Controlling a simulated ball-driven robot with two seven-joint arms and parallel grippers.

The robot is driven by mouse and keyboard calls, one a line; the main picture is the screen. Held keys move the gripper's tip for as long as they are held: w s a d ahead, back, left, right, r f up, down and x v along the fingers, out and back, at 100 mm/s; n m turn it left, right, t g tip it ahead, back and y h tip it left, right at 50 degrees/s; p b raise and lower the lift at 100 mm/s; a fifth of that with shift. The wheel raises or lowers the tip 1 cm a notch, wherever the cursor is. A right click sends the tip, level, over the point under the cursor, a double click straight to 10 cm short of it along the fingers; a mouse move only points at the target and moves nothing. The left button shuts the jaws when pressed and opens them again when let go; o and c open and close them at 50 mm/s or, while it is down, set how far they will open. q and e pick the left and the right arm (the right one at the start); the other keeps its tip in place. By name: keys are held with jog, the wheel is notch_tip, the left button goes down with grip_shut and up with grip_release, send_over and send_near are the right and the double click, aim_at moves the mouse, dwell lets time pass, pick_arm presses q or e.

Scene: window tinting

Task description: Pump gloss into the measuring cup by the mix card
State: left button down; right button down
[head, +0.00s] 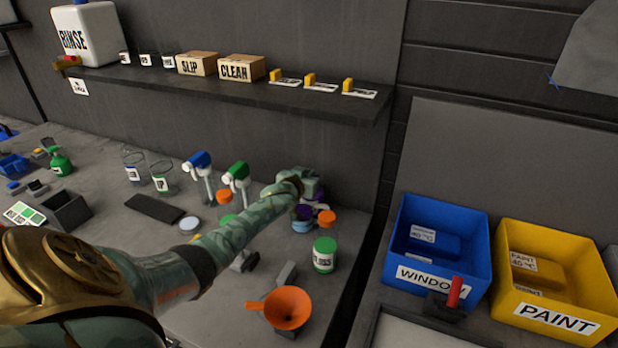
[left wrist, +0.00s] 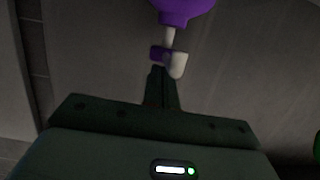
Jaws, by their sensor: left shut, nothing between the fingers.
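My left arm reaches across the bench in the head view, its gripper (head: 308,188) at the back right over a purple-topped item (head: 325,216) that it partly hides. In the left wrist view my left gripper (left wrist: 158,74) is shut and empty. Its tips are close to a purple and white pump-like part (left wrist: 175,62) on a white stem, below a purple body (left wrist: 186,8); I cannot tell whether they touch. Two clear cups with labels, one (head: 133,168) and another (head: 162,178), stand at the back. A card with green patches (head: 24,213) is at far left. I cannot tell which container is gloss.
Blue-headed (head: 198,162) and green-headed (head: 236,173) pumps stand left of my gripper. A green-lidded jar (head: 324,255) and an orange funnel (head: 288,308) are in front. A shelf (head: 330,103) overhangs the bench. Blue (head: 436,290) and yellow (head: 590,335) bins are at right.

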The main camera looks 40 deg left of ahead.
pick_arm(q)
notch_tip(320, 180, down, 2)
jog(key=shift+f+b, duration=0.1)
jog(key=shift+b, duration=0.45)
notch_tip(320, 180, up, 5)
jog(key=p, duration=0.5)
jog(key=p+v, duration=0.2)
jog(key=v, duration=0.8)
jog(key=shift+f+p, duration=0.25)
jog(key=shift+p, duration=0.1)
